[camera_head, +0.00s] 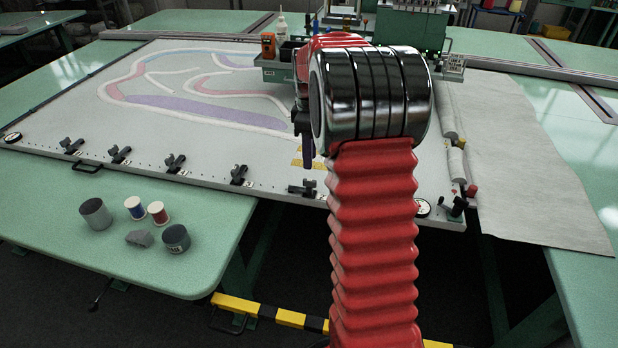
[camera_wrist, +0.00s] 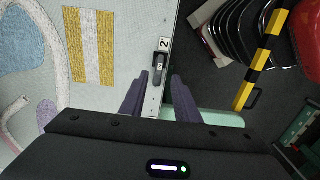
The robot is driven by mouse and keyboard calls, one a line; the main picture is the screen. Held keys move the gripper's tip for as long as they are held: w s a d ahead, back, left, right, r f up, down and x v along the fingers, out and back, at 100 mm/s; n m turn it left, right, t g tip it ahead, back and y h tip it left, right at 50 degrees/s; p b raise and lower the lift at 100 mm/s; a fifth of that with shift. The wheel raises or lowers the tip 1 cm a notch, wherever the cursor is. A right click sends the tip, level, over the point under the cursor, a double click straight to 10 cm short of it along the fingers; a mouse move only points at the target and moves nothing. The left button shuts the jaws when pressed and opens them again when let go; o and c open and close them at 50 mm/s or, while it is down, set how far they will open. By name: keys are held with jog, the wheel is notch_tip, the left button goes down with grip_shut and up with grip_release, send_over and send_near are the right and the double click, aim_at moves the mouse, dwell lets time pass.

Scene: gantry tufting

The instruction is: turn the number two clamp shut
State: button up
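The number two clamp (camera_wrist: 160,68) is a small dark clamp with a pale top, beside a white "2" label (camera_wrist: 164,44) in the wrist view. It lies lengthwise along the edge of the pale frame (camera_wrist: 110,15). In the head view I take it to be the low dark clamp (camera_head: 303,188) below the yellow stripes. My gripper (camera_wrist: 160,76) is open, with its two dark fingers apart and the clamp between and just beyond the tips in the picture. In the head view my gripper (camera_head: 308,150) hangs above the frame edge, partly hidden by my arm. The height gap is unclear.
Several other clamps (camera_head: 239,176) stand along the front edge, looking more upright. A cup (camera_head: 95,213), spools (camera_head: 157,212) and a dark pot (camera_head: 176,238) stand on the green table at left. A yellow-black bar (camera_head: 262,311) lies low in front.

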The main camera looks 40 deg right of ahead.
aim_at(310, 180)
notch_tip(310, 180, down, 9)
jog(key=shift+r, duration=0.15)
jog(key=shift+c, duration=0.5)
grip_shut()
